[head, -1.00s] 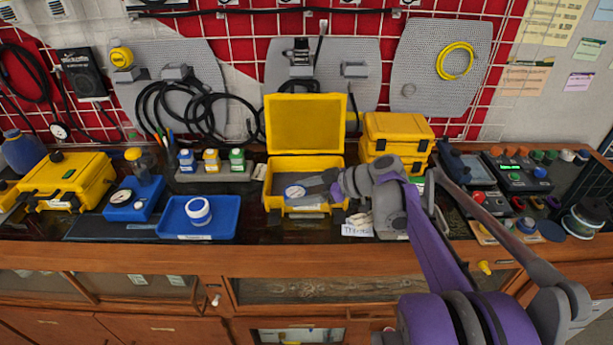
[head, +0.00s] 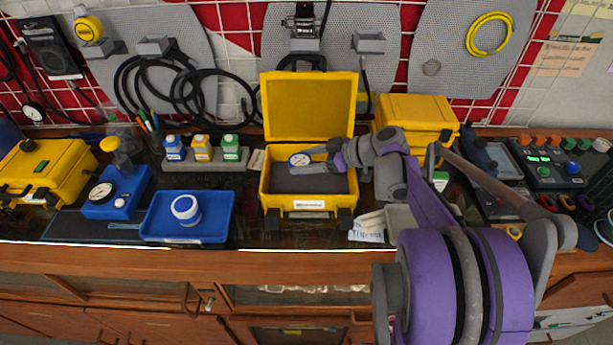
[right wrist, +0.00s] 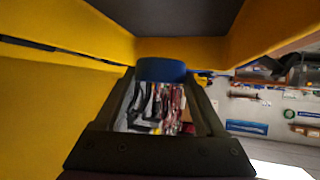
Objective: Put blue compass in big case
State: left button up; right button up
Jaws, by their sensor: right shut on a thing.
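The blue compass (head: 299,160) shows its round white face in the head view. My right gripper (head: 312,161) is shut on it from the right. In the right wrist view the compass (right wrist: 161,69) is a blue shape between the two dark fingertips. The big yellow case (head: 264,192) stands open, lid up at the back. The compass is over the left rear part of its opening; I cannot tell whether it touches the dark lining. Yellow walls surround the gripper in the right wrist view. My left gripper is not in view.
Stacked yellow cases (head: 418,115) stand at the right rear. A paper label (head: 367,237) lies right of the front edge.

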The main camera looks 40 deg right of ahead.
aim_at(305, 184)
notch_tip(305, 184, down, 6)
jog(key=shift+b, duration=0.4)
jog(key=o, duration=1.3)
jog(key=shift+o, duration=0.2)
jog(key=shift+r, duration=0.1)
jog(key=v, duration=1.2)
jog(key=shift+p, duration=0.35)
